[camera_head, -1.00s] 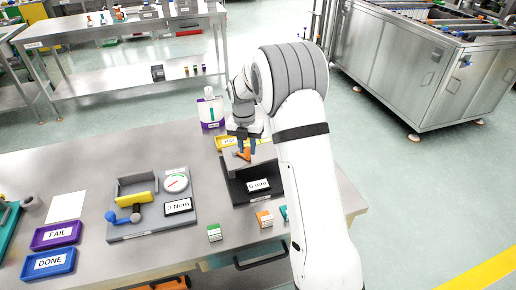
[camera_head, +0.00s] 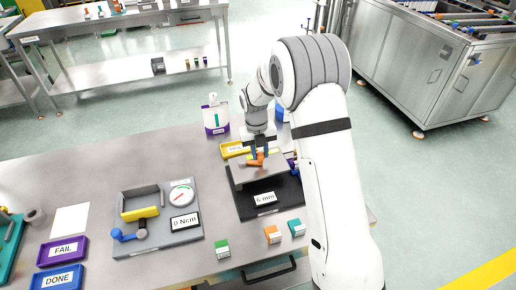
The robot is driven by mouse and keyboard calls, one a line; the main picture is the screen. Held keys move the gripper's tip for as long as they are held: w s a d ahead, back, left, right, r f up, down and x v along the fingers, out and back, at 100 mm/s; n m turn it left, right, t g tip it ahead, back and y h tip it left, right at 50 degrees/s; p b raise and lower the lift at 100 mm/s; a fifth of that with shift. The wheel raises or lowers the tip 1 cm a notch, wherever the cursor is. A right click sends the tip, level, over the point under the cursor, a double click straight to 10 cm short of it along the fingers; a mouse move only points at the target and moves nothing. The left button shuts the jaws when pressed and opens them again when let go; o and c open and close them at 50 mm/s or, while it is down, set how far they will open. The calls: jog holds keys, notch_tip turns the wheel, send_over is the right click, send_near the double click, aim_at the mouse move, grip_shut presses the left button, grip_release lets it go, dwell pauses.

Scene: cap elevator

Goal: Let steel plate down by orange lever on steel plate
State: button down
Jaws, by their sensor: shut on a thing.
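The steel plate (camera_head: 251,179) sits raised on a black base at the right part of the bench. The orange lever (camera_head: 252,162) lies on top of the plate. My gripper (camera_head: 261,158) points down over the plate and is shut on the orange lever, with its dark fingers partly hiding it. A display (camera_head: 265,198) on the front of the black base (camera_head: 245,210) seems to read 6 mm. My arm hides the right side of the plate and base.
A grey torque gauge fixture (camera_head: 160,240) with a yellow block and blue lever stands to the left. Small green, orange and teal boxes (camera_head: 222,248) line the front edge. A yellow tray (camera_head: 233,150) and a white bottle (camera_head: 214,117) are behind the plate.

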aim_at(258, 154)
jog(key=c, duration=1.2)
grip_release()
jog(key=shift+s, duration=0.15)
jog(key=shift+o, duration=0.2)
jog(key=r+p, duration=0.1)
jog(key=r, duration=0.1)
jog(key=r+p, duration=0.1)
jog(key=r, duration=0.2)
jog(key=r+p, duration=0.1)
jog(key=r, duration=0.1)
jog(key=shift+a+r+p, duration=0.3)
jog(key=shift+a+r, duration=0.05)
jog(key=shift+r, duration=0.05)
